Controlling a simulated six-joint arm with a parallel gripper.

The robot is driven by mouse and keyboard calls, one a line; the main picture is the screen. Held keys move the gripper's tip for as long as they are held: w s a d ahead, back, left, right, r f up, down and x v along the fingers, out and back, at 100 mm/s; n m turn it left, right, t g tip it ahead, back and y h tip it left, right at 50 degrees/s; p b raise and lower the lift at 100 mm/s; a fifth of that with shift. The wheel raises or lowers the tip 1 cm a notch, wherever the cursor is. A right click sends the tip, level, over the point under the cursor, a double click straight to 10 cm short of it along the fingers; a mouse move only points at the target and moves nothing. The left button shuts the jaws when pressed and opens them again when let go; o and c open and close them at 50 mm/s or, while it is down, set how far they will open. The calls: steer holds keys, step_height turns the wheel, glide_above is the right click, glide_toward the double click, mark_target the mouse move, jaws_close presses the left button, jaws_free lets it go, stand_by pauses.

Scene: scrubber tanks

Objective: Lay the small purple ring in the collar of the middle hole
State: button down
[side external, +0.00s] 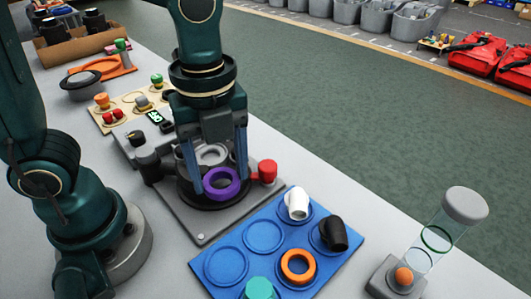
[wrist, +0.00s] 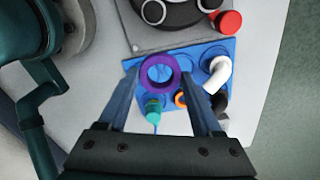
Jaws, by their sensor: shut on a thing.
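The small purple ring (side external: 222,182) is held between the two fingertips of my gripper (side external: 219,184), which is shut on it. In the wrist view the purple ring (wrist: 160,88) shows face-on between the fingers (wrist: 160,68), with the blue tray behind it. In the side view the ring appears in front of a round black base with a grey ring part (side external: 211,153) on a grey plate (side external: 203,238). In the wrist view this round part (wrist: 153,11) lies at the top edge, apart from the ring in the picture. I cannot make out the middle hole's collar.
A blue tray (side external: 233,240) holds a white elbow (side external: 297,203), a black elbow (side external: 335,235), an orange ring (side external: 298,266) and a teal part (side external: 259,288). A red knob (side external: 267,171) stands beside the round base. A clear cylinder (side external: 440,240) leans at the right.

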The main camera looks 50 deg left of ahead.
steer(key=w+a+r+n, duration=0.2)
steer(key=a+r, duration=0.1)
steer(key=a, duration=0.2)
steer(key=w+a+r+n, duration=0.2)
steer(key=w+a, duration=0.1)
steer(key=a, duration=0.3)
steer(key=shift+s+d+f, duration=0.1)
steer(key=shift+s+f, duration=0.05)
steer(key=shift+f, duration=1.25)
steer(key=shift+s+f, duration=0.1)
steer(key=shift+f, duration=1.3)
steer(key=shift+f, duration=1.45)
jaws_free()
stand_by(0.4)
step_height(320, 180, up, 7)
stand_by(0.9)
